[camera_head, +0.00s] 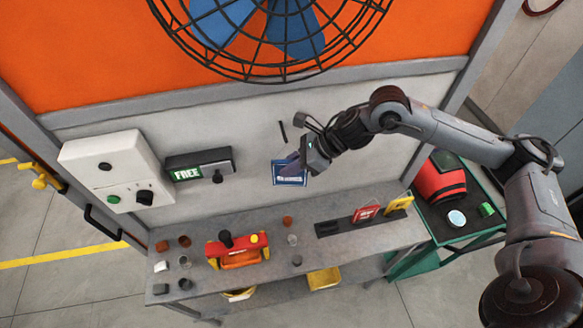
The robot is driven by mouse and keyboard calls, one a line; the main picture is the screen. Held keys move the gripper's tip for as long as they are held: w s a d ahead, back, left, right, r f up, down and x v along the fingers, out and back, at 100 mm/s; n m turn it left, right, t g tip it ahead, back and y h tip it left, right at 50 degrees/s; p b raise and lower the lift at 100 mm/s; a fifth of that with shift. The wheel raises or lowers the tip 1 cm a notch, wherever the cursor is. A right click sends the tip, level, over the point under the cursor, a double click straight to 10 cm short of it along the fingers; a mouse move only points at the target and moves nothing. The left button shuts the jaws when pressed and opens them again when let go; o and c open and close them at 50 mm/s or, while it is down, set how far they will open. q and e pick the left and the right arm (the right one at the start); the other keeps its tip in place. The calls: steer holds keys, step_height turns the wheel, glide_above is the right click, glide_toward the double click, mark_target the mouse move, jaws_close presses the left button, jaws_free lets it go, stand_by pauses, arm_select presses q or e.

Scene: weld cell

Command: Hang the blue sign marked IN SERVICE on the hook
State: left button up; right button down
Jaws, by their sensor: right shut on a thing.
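The blue sign (289,177) has a white band of lettering too small to read here. My right gripper (298,161) is shut on it near its upper right part and holds it in front of the white wall panel, above the bench. A thin dark bar (282,131) on the panel, just above the sign, looks like the hook; its exact shape is too small to tell. The sign appears apart from it, lower in the picture. My left gripper is not in view.
A red sign (367,212) and a yellow sign (398,203) stand in a dark rack on the bench (335,255). A red-yellow tool (238,250) and several small parts sit left. A FREE indicator (198,166) and white control box (110,170) are on the wall. A caged fan (270,30) is above.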

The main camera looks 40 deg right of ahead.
steer(key=w+d+f+b, duration=0.1)
steer(key=w+d+f, duration=0.2)
steer(key=w, duration=0.2)
steer(key=shift+w, duration=0.3)
stand_by(0.7)
steer(key=shift+d, duration=0.15)
stand_by(0.6)
steer(key=c, duration=1)
jaws_free()
steer(key=shift+c, duration=0.2)
steer(key=shift+b, duration=0.3)
